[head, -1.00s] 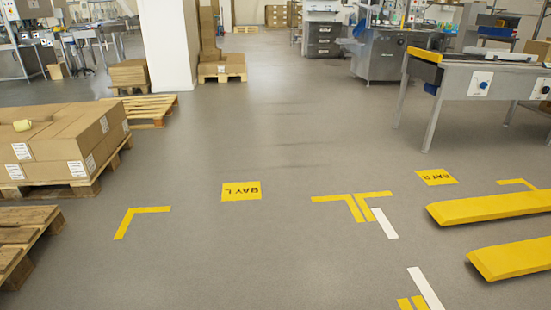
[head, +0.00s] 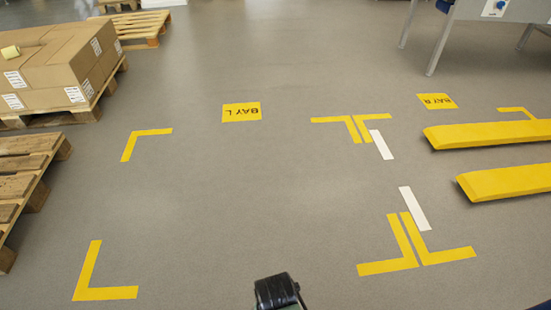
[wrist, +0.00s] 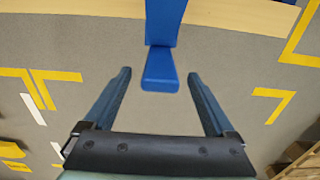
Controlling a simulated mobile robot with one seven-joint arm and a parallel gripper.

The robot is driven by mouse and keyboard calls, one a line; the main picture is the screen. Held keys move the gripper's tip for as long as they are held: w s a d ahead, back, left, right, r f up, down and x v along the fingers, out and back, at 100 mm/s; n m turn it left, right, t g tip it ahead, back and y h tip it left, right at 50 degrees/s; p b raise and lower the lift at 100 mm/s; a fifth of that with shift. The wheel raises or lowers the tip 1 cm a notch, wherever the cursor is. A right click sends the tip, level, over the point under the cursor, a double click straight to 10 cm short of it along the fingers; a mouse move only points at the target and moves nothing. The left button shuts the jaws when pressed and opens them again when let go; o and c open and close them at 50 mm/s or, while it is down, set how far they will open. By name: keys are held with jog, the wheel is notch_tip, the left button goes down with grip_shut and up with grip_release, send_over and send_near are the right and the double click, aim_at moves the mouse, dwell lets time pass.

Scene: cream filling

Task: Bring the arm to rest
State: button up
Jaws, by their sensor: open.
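My gripper (wrist: 158,82) shows in the wrist view with its two dark blue fingers spread wide apart. It is open and I see nothing clamped between them. A blue bar-shaped part (wrist: 162,60) shows in the gap, apart from both fingers; I cannot tell what it belongs to. In the head view, only a dark end part of my arm (head: 276,290) shows at the bottom edge, and the fingers are hidden there.
The grey floor (head: 250,200) ahead is clear, with yellow corner marks. BAY L (head: 241,112) and BAY R (head: 437,101) labels lie flat. Pallets with cartons (head: 60,60) stand left, an empty pallet (head: 25,180) nearer. Yellow forks (head: 500,133) reach in from the right.

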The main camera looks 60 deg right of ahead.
notch_tip(320, 180, up, 7)
jog(key=shift+f+p, duration=0.2)
jog(key=shift+p, duration=1)
